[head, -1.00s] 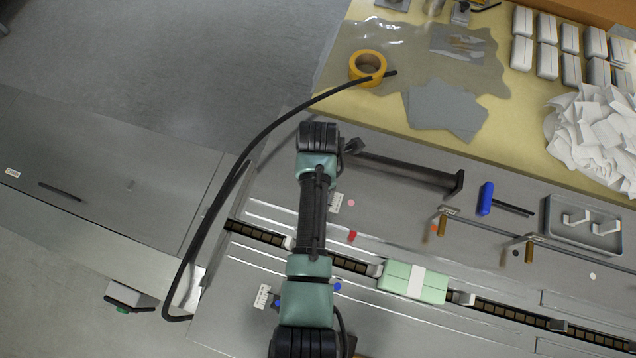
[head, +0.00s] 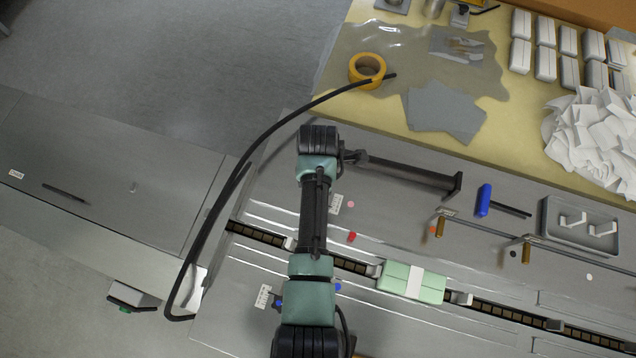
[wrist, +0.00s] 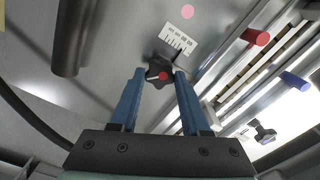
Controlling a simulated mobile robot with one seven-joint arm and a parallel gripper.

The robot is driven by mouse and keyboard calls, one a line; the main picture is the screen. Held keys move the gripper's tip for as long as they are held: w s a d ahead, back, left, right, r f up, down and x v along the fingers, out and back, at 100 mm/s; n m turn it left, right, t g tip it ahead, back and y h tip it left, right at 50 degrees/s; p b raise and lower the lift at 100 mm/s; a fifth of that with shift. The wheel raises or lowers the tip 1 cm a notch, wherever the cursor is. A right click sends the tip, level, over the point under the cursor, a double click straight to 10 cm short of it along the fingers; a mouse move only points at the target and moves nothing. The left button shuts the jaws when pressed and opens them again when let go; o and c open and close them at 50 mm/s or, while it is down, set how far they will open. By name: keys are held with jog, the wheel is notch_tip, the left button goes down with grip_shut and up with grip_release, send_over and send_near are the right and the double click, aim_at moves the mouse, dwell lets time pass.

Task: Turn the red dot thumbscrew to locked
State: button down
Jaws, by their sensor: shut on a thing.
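The red dot thumbscrew (wrist: 153,68) is a dark lobed knob with a red dot on its top, seen in the wrist view on the grey machine plate. My gripper (wrist: 159,76) has its two blue fingers on either side of the knob and is shut on it. A white label with black marks (wrist: 178,40) lies just beyond the knob, with a pink dot (wrist: 187,11) past it. In the head view my arm hides the thumbscrew and the fingers. The label (head: 335,203) and pink dot (head: 350,204) show beside my arm there.
A second dark thumbscrew (wrist: 262,132), a red peg (wrist: 255,37) and a blue peg (wrist: 295,80) stand to the right in the wrist view. A green pack (head: 399,282) sits on the conveyor. A black cable (head: 210,230) arches left.

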jog(key=m+p, duration=0.2)
jog(key=m, duration=0.5)
jog(key=shift+r, duration=0.1)
jog(key=m+p, duration=0.1)
jog(key=m, duration=0.5)
jog(key=shift+d+m, duration=0.1)
jog(key=shift+m, duration=0.3)
jog(key=m+p, duration=0.1)
jog(key=m, duration=0.6)
jog(key=shift+w, duration=0.1)
jog(key=m, duration=0.6)
jog(key=shift+p, duration=0.3)
jog(key=shift+c, duration=1.9)
grip_release()
